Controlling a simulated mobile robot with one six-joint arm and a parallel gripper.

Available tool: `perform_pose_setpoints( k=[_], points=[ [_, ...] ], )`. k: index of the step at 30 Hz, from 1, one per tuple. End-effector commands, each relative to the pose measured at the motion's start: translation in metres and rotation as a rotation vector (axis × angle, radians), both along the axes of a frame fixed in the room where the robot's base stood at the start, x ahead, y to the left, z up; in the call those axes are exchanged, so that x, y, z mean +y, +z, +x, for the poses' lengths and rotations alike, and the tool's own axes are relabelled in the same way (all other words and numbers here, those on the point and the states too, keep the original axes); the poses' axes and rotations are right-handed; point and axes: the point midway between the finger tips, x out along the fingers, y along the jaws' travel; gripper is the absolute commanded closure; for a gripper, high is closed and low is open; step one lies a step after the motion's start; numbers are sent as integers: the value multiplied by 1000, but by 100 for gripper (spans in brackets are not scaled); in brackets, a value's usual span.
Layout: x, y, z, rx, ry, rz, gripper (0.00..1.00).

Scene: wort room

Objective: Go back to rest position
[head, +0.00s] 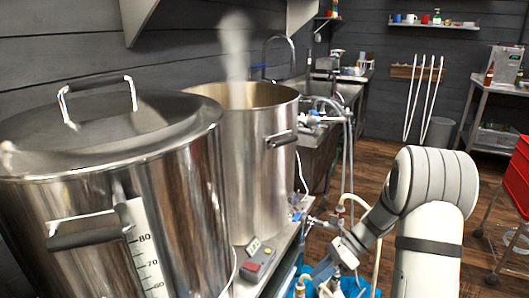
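My white arm stands at the right of the head view and bends down to the left. Its end, with my gripper (325,270), is low in the middle, beside the edge of the kettle stand. The gripper is small and mixed in with valves, hoses and blue items, so its fingers are not clear. I cannot tell whether it is open or shut, or whether it touches anything.
A large lidded steel kettle (100,190) and an open steaming kettle (245,150) fill the left. A small control box (257,262) sits before them. A sink (330,115) is behind. A red cart (518,175) stands right. Wooden floor (375,160) is clear behind my arm.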

Motion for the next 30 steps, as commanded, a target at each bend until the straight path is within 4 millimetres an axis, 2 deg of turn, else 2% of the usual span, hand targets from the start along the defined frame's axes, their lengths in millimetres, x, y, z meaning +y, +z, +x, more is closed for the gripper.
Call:
perform_pose_setpoints(
  k=[1,3,9,18,24,30],
  points=[
    [5,39,-11,-77,75,-34,70],
    [9,69,-26,-178,186,-77,70],
    [15,150,-70,-457,519,-197,70],
    [12,255,-136,-827,1063,-365,70],
    [6,305,-171,-1012,1415,-469,70],
    [-1,326,-188,-1092,1610,-531,70]
  ],
)
